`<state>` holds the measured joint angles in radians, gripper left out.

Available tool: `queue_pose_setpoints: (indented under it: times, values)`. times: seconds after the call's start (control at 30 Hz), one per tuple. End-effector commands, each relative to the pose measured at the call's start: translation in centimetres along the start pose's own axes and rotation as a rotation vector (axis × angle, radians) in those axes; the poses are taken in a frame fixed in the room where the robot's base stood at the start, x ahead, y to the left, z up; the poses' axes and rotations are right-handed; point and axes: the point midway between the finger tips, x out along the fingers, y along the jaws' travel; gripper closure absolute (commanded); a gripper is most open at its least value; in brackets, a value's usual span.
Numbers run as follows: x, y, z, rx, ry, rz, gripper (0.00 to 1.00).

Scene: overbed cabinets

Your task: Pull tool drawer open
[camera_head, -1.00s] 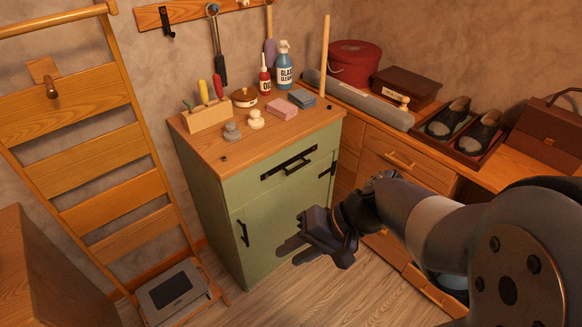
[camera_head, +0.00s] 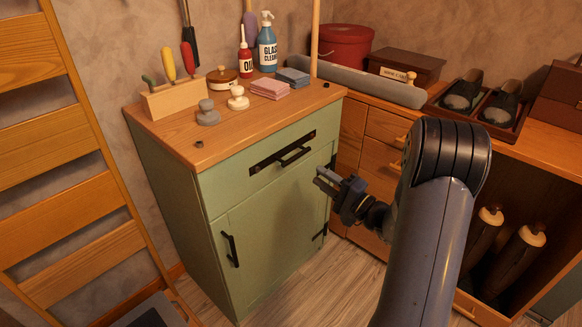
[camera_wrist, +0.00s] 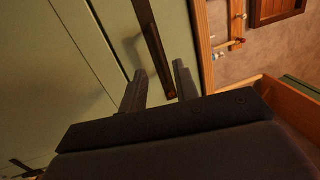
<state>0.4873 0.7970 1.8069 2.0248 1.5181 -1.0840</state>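The tool drawer (camera_head: 255,172) is the top drawer of the green cabinet, and its front looks shut. Its black bar handle (camera_head: 296,157) stands out from a dark plate. My gripper (camera_head: 322,179) is in front of the cabinet, a little below and right of the handle, apart from it. In the wrist view my gripper (camera_wrist: 158,85) has its two fingers spread with nothing held. A dark bar (camera_wrist: 152,42), apparently the handle, runs down toward the gap between the fingers. The depth between it and the fingertips is hard to tell.
A cabinet door with a black handle (camera_head: 231,250) is below the drawer. The wooden top (camera_head: 235,130) holds bottles, a tool block (camera_head: 172,98) and cloths. A wooden bench with drawers (camera_head: 385,158) stands close on the right. A wooden ladder rack (camera_head: 70,205) is at left.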

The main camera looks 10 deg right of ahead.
Motion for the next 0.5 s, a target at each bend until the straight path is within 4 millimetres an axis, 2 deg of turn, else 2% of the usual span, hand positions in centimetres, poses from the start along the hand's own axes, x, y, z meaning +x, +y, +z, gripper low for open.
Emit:
queue_pose_setpoints:
  times: [0.03,0.17,0.27,0.5]
  values:
    - [-0.3,0.7,-0.6,-0.003,0.018,-0.010,0.71]
    - [0.2,0.7,-1.1,-0.008,0.033,-0.019,0.71]
    - [1.5,0.6,-1.0,-0.009,0.031,-0.018,0.71]
    - [6.2,0.6,-1.1,-0.009,0.029,-0.018,0.71]
